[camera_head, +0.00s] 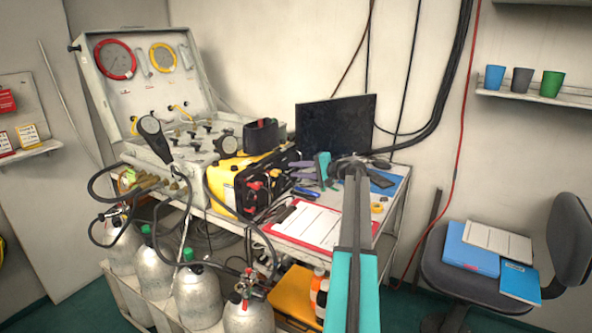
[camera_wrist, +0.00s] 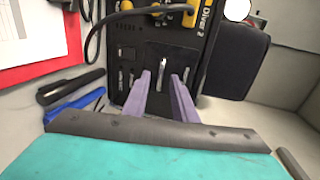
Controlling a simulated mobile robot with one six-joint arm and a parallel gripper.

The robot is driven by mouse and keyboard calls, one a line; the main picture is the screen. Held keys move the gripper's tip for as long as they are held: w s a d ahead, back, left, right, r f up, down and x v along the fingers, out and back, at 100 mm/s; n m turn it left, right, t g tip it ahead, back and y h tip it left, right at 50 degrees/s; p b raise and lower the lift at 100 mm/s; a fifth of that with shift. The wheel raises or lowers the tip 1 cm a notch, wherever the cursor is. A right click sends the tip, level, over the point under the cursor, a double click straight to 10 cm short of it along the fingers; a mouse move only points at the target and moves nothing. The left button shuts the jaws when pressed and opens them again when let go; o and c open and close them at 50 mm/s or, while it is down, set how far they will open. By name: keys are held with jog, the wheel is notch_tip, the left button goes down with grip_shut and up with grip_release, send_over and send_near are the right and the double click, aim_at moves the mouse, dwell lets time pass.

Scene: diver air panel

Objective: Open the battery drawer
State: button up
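The black and yellow diver comms unit (camera_head: 237,180) stands on the cart. In the wrist view its black front (camera_wrist: 128,55), marked "Diver 2", fills the upper middle. A dark, nearly square panel that looks like the battery drawer (camera_wrist: 183,62) is set in this front and appears closed. A small pale upright handle (camera_wrist: 163,62) shows on it. My gripper (camera_wrist: 161,75) has two purple fingers, open with an empty gap. The fingertips point at the panel, with the handle between them in the picture; I cannot tell the exact distance. The gripper (camera_head: 293,170) is also in the head view.
A red clipboard (camera_head: 330,233) lies in front of the unit. A black pen-like item (camera_wrist: 68,87) and a blue tool (camera_wrist: 75,105) lie left of my fingers. A dark box-shaped item (camera_wrist: 235,60) stands at right. A dark screen (camera_head: 337,120) stands behind.

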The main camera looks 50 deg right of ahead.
jog(key=shift+w+a+f, duration=0.1)
jog(key=shift+w, duration=0.35)
grip_shut()
dwell(1.2)
